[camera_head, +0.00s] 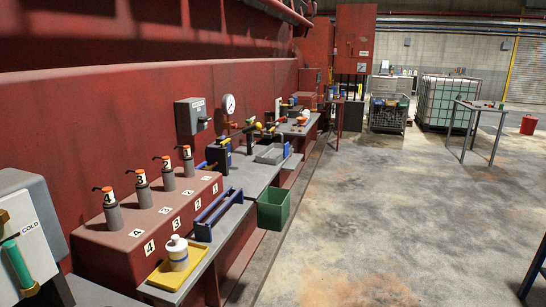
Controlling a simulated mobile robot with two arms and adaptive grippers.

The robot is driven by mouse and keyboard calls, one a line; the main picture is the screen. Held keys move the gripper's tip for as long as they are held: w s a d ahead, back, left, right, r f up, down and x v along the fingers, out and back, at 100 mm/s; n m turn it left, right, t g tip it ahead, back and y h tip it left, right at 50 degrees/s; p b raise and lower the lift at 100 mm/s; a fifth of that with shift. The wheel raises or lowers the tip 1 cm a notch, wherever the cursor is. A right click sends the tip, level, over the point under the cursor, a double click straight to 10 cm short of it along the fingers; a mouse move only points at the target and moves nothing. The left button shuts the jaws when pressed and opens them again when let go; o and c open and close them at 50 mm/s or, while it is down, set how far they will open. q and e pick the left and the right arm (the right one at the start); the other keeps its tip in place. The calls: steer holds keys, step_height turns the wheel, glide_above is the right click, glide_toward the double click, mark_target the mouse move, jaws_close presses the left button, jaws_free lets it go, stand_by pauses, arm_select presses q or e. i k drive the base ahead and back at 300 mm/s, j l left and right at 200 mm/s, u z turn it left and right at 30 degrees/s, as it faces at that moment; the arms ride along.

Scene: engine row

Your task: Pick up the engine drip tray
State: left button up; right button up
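Two trays show on the grey bench along the red engine. A grey tray (271,154) lies farther back, beside the valves. I cannot tell from the picture which one is the engine drip tray. Neither gripper is in view, and no gripper touches either tray.
A blue-handled carrier (219,211) lies on the bench (245,178), and a green bin (274,210) hangs at its edge. Numbered posts (142,187) stand left. A box marked COLD (25,230) is at near left. The floor (380,220) right is clear; a table (480,108) stands beyond.

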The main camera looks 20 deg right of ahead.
mark_target(275, 152)
steer(key=i+l+u, duration=0.15)
steer(key=i+l, duration=0.6)
steer(key=l, duration=0.1)
